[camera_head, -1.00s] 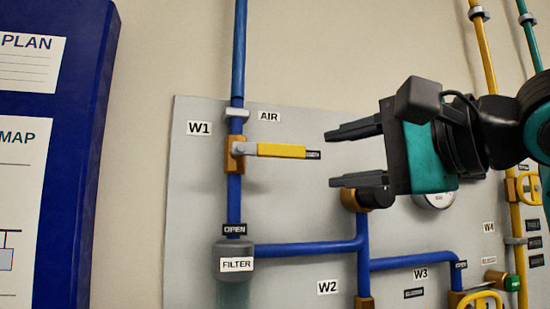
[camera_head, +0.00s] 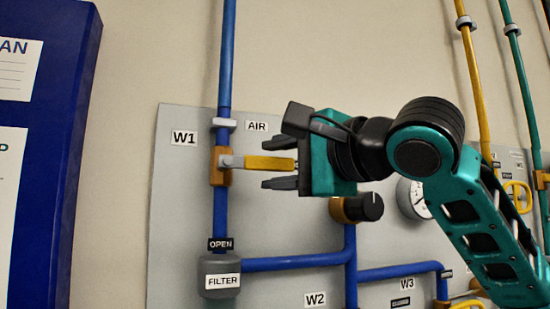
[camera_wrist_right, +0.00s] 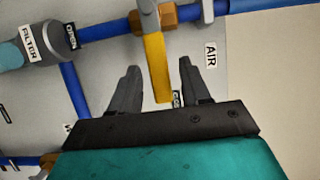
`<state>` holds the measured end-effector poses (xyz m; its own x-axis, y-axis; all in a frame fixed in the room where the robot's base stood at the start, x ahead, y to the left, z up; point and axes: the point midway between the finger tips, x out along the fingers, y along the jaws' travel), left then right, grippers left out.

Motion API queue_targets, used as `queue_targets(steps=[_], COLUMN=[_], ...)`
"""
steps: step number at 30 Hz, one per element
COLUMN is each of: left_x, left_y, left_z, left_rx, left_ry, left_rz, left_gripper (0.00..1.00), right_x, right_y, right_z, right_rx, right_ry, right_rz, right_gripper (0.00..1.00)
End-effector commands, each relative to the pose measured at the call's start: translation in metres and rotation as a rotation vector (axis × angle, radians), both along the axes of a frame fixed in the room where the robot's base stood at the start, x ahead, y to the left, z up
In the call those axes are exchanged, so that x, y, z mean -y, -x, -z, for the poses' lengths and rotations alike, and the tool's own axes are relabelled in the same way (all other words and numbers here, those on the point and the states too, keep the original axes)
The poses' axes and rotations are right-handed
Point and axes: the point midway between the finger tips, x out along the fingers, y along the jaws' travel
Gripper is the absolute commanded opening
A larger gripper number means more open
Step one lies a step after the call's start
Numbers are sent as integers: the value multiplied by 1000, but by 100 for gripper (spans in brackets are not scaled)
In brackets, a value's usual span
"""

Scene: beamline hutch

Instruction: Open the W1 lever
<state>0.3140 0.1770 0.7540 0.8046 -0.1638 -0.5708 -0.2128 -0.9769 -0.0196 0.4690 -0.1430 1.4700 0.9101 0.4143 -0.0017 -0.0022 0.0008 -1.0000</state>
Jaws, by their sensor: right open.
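The W1 lever (camera_head: 268,163) is a yellow handle on a brass valve (camera_head: 220,166) in the blue pipe, under the W1 label (camera_head: 184,138). It points right, across the pipe. An OPEN tag (camera_head: 221,244) sits on the pipe below the valve. My right gripper (camera_head: 281,164) is open, with one finger above and one below the lever's free end. In the right wrist view the yellow lever (camera_wrist_right: 157,68) lies between the two spread fingers (camera_wrist_right: 158,88), with gaps on both sides. My left gripper is not in view.
Below are a grey filter (camera_head: 219,276), a black knob (camera_head: 370,206) and a gauge (camera_head: 413,199) partly behind my right arm. Blue pipes run right towards W2 (camera_head: 315,299) and W3 (camera_head: 407,284). A blue board (camera_head: 75,150) stands at the left.

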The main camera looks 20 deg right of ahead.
Motion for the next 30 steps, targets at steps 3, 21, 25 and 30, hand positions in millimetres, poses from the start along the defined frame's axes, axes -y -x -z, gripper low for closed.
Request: queue_targets(steps=[3, 21, 25, 30], left_x=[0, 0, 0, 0], left_y=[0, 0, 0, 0], left_z=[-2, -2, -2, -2], left_rx=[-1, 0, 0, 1], left_ry=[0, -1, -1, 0], left_rz=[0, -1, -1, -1], left_gripper=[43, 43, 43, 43], right_x=[-3, -4, -4, -4], right_y=[-7, -9, -9, -9], right_z=[0, 0, 0, 1], right_rx=[0, 1, 0, 0], right_ry=[0, 0, 1, 1], right_rz=[0, 0, 0, 0], right_gripper=[47, 19, 7, 0])
